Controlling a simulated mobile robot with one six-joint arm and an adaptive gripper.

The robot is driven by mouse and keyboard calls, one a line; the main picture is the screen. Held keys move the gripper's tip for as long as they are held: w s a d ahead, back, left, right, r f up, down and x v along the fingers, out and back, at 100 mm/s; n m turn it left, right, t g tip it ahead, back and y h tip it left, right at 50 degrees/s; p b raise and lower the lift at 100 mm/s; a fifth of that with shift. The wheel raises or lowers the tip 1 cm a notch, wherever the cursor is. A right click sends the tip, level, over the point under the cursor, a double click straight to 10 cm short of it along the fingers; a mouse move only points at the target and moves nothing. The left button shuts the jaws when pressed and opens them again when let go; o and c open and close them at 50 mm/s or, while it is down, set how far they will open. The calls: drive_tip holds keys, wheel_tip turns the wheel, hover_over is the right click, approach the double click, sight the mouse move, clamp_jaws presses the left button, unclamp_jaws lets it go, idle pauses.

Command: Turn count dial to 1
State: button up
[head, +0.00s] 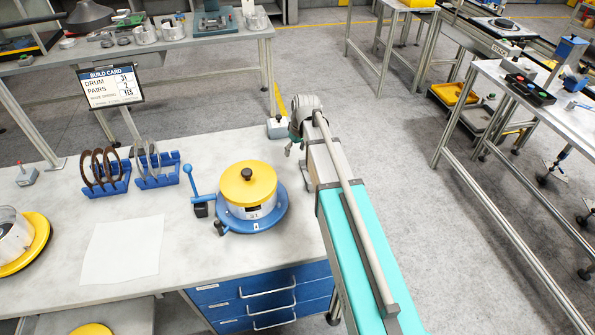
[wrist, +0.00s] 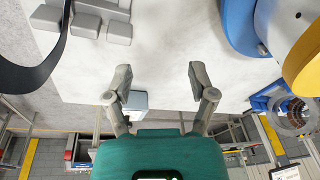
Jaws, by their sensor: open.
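I cannot make out a count dial for certain in either view. A round fixture (head: 250,219) with a blue base and a yellow top with a black knob (head: 247,174) stands on the near bench, and a white band on it reads 31. Part of its blue base (wrist: 238,25) shows at the upper right of the wrist view. My gripper (wrist: 160,80) is open and empty, with pale bench top between its fingers. In the head view my arm reaches past the bench's right end, and the gripper is mostly hidden there. A small grey box (head: 278,127) sits near the bench corner.
Left of the fixture are a blue lever (head: 189,178), two blue racks (head: 107,187) of curved parts and a white sheet (head: 120,250). A build card (head: 110,86) hangs behind. Grey blocks (wrist: 100,15) and a black band (wrist: 35,70) show in the wrist view.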

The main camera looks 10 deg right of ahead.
drive_tip(key=s+f+m+b, duration=0.1)
drive_tip(key=s+f+b, duration=0.1)
drive_tip(key=s, duration=0.4)
drive_tip(key=shift+a+f, duration=0.2)
drive_tip(key=shift+f, duration=0.15)
drive_tip(key=s+m+g+h, duration=0.1)
drive_tip(key=s+m, duration=0.2)
drive_tip(key=s, duration=1.2)
drive_tip(key=shift+a+m+h, duration=0.2)
drive_tip(key=shift+m+h, duration=0.1)
idle(0.4)
